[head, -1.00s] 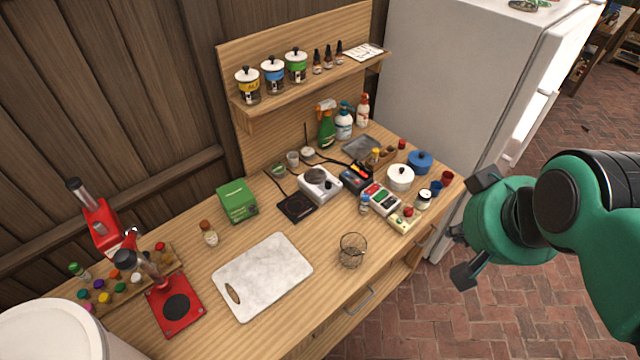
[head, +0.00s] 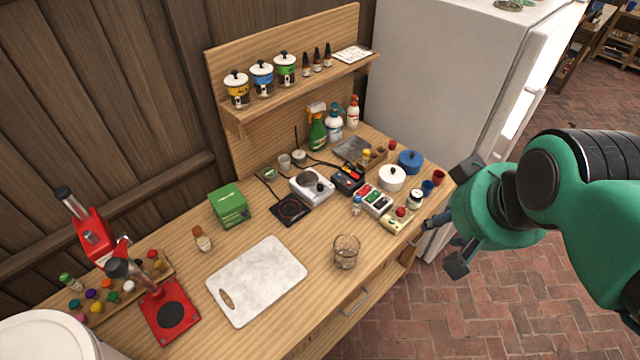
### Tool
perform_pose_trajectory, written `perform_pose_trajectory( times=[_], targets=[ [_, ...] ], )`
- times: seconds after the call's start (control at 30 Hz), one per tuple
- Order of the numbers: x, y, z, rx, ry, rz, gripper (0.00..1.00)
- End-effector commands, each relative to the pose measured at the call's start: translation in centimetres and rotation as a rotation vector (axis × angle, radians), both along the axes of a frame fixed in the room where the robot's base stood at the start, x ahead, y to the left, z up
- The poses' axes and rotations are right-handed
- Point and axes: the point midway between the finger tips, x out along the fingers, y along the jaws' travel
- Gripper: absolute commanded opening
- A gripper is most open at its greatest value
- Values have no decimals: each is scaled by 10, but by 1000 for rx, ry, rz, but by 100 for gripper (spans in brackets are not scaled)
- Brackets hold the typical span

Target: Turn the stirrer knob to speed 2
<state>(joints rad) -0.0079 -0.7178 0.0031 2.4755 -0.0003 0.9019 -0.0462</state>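The stirrer looks to be the white box-shaped device (head: 318,196) with a round grey plate on top, near the middle of the wooden bench. A small dark knob seems to be on its front side, but it is too small to read any speed mark. My gripper (head: 452,217) is to the right of the bench, above the brick floor. Its dark fingers are spread apart, with nothing visible between them. It is well away from the stirrer and touches nothing.
A black flat plate (head: 291,210) lies left of the stirrer, and a dark box with coloured buttons (head: 348,180) stands right of it. A fridge (head: 440,70) stands behind right.

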Motion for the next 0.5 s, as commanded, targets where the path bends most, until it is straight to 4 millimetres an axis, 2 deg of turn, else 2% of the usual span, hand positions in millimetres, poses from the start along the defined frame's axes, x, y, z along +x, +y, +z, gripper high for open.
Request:
perform_pose_trajectory(
  times=[0.17,0.5],
  targets=[
    [26,6,9,-42,31,100,38],
    [98,25,20,-155,104,389,38]
  ],
)
